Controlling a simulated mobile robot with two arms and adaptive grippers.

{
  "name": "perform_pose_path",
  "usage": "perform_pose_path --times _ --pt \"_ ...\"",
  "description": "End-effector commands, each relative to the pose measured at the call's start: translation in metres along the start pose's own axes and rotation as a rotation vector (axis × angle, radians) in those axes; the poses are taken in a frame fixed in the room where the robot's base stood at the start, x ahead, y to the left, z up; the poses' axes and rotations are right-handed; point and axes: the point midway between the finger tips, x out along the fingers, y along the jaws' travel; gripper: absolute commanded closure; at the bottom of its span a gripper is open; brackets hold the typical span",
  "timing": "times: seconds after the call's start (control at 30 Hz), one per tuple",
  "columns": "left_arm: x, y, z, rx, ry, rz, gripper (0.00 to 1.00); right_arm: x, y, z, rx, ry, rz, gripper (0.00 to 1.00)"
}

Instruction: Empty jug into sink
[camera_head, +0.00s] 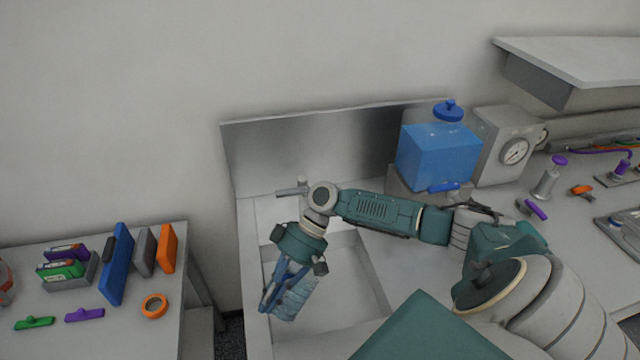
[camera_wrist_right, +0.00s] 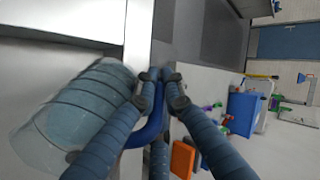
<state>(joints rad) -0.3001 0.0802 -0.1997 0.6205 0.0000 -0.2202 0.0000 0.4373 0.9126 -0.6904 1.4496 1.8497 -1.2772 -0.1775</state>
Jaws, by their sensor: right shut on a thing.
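My right gripper (camera_head: 272,292) points down over the left part of the sink (camera_head: 345,280). It is shut on the blue handle (camera_wrist_right: 152,128) of a clear, bluish ribbed jug (camera_head: 294,296). In the right wrist view the jug (camera_wrist_right: 85,105) lies to the left of my fingers (camera_wrist_right: 160,82). The jug looks tilted in the head view. I cannot tell whether liquid is in it. A faucet (camera_head: 292,191) stands at the back of the sink. My left gripper is out of view.
A blue water container (camera_head: 437,152) stands right of the sink, beside a grey gauge box (camera_head: 502,150). A metal backsplash (camera_head: 310,150) rises behind. A left table (camera_head: 70,312) holds a blue case (camera_head: 117,264), an orange ring (camera_head: 154,306) and several small items.

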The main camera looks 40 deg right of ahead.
Motion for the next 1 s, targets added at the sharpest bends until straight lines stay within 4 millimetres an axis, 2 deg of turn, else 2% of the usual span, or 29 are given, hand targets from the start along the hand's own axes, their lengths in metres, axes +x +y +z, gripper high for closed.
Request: perform_pose_path --times 0.33,1.0 --pt "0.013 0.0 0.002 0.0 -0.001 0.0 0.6 -0.007 -0.002 -0.001 0.001 0.012 -0.062 1.0" --pt "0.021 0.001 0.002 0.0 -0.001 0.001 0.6 -0.014 -0.005 -0.002 0.001 0.019 -0.11 1.0"
